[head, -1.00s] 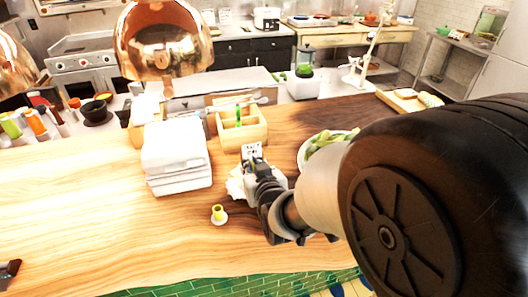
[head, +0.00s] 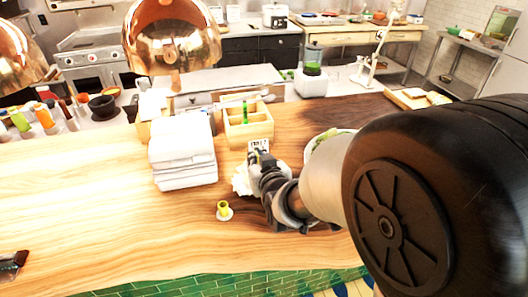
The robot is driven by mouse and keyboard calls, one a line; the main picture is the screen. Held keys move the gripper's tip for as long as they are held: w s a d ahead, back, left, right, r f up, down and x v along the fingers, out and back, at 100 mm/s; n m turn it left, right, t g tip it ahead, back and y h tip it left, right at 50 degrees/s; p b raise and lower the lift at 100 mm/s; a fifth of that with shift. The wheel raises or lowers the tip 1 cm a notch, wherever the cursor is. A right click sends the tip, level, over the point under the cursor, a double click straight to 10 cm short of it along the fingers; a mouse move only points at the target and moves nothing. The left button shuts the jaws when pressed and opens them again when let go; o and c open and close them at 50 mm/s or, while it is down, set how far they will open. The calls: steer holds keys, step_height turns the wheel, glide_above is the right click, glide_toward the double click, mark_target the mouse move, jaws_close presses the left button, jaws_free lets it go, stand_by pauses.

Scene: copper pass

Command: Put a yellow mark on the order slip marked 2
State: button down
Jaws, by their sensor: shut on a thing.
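My gripper (head: 259,162) is low over the wooden counter (head: 110,217), reaching away from me. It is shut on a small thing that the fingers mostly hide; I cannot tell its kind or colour. A small white card with dark marks (head: 259,145) shows just beyond the fingertips; its number is too small to read, and I cannot tell whether anything touches it. A crumpled white thing (head: 241,181) lies just left of the gripper, partly covered by it. A small yellow cylinder (head: 223,207) stands on a round white base nearer to me.
A stack of white boxes (head: 183,158) stands left of the gripper. A wooden caddy (head: 258,130) with a green upright thing (head: 245,112) is behind it. A bowl (head: 313,149) is partly hidden by my arm. Copper lamps (head: 170,40) hang above. The left counter is mostly clear.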

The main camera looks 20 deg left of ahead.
steer(key=w+d+b, duration=0.1)
steer(key=w+d, duration=0.1)
steer(key=d, duration=0.1)
steer(key=shift+d+b, duration=0.2)
steer(key=shift+b, duration=0.2)
steer(key=shift+a, duration=0.1)
steer(key=shift+s+a+b, duration=0.45)
steer(key=shift+s+a, duration=0.05)
steer(key=shift+a, duration=0.35)
steer(key=shift+s+a+b, duration=0.45)
steer(key=shift+s+a, duration=0.05)
steer(key=shift+a, duration=0.3)
steer(key=s+d+b, duration=0.2)
steer(key=s+d, duration=0.1)
steer(key=s, duration=0.2)
steer(key=shift+s+d, duration=0.1)
steer(key=shift+s+d, duration=0.4)
steer(key=shift+s, duration=0.25)
steer(key=shift+s+d, duration=0.35)
steer(key=shift+s, duration=0.25)
